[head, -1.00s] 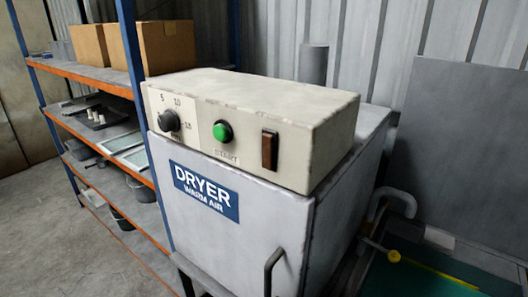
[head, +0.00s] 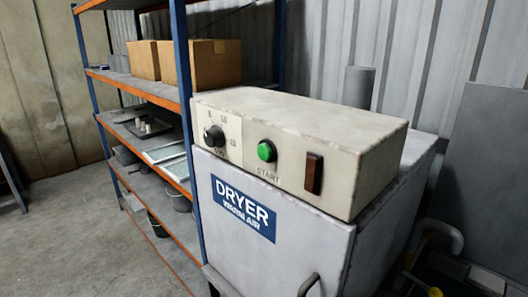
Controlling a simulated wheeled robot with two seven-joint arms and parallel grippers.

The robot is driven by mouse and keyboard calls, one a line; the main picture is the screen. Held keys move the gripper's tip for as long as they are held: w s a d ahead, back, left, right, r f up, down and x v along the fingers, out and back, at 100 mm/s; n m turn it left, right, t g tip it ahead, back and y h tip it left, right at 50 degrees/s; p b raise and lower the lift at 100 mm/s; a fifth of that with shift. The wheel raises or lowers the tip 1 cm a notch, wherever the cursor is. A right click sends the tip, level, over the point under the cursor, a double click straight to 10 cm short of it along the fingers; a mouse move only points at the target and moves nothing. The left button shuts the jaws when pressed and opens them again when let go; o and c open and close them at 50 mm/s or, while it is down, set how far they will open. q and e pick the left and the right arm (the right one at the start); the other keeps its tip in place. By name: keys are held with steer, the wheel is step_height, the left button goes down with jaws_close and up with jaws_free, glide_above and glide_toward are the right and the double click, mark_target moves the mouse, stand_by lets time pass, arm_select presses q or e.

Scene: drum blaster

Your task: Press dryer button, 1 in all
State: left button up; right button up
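The dryer (head: 285,255) is a grey box with a blue sign reading "DRYER WARM AIR", right of centre in the head view. A beige control box (head: 345,135) sits on top of it. Its front has a round green button (head: 266,151) marked START. A black dial knob (head: 214,136) is left of the button, and a dark brown rectangular switch or lamp (head: 313,173) is right of it. Neither of my grippers shows in the head view, and nothing touches the button.
A shelf rack (head: 138,88) with blue posts and orange edges stands left of the dryer, holding cardboard boxes (head: 210,62), trays and buckets. The concrete floor (head: 70,235) at left is clear. The dryer's door handle (head: 309,286) juts out at the bottom. A grey pipe (head: 440,232) is at right.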

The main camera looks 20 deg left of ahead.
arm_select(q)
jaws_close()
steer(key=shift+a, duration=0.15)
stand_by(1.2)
